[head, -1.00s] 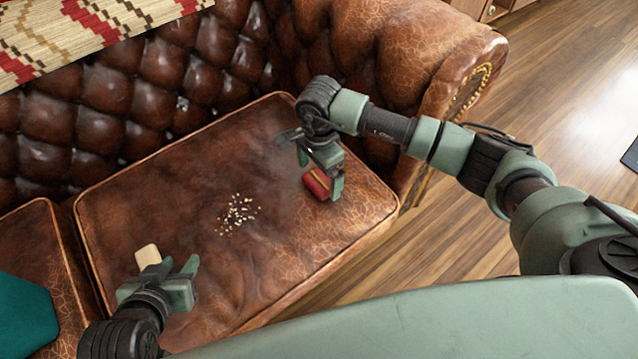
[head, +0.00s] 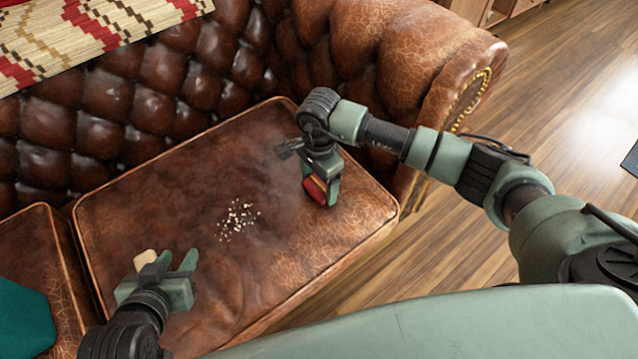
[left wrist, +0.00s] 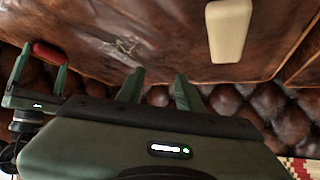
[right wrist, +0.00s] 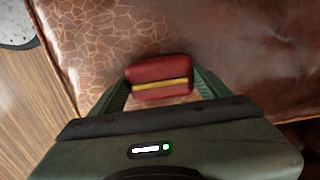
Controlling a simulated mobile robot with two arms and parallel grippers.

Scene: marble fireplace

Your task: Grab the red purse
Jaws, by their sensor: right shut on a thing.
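The red purse (head: 315,190), small with a yellow stripe, is at the right part of the leather sofa seat. My right gripper (head: 321,192) is shut on it. In the right wrist view the purse (right wrist: 160,78) sits between the two green fingers, against the cracked leather. I cannot tell whether it still touches the seat. My left gripper (head: 172,264) is open and empty at the front left of the cushion. In the left wrist view its fingers (left wrist: 157,88) stand apart, and the purse (left wrist: 49,54) shows at the far left in the right gripper.
A beige block (head: 145,257) lies beside my left gripper. Small pale crumbs (head: 237,219) are scattered mid-cushion. The tufted backrest (head: 100,110) and the sofa arm (head: 440,60) rise around the seat. A teal cushion (head: 22,318) is at the lower left.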

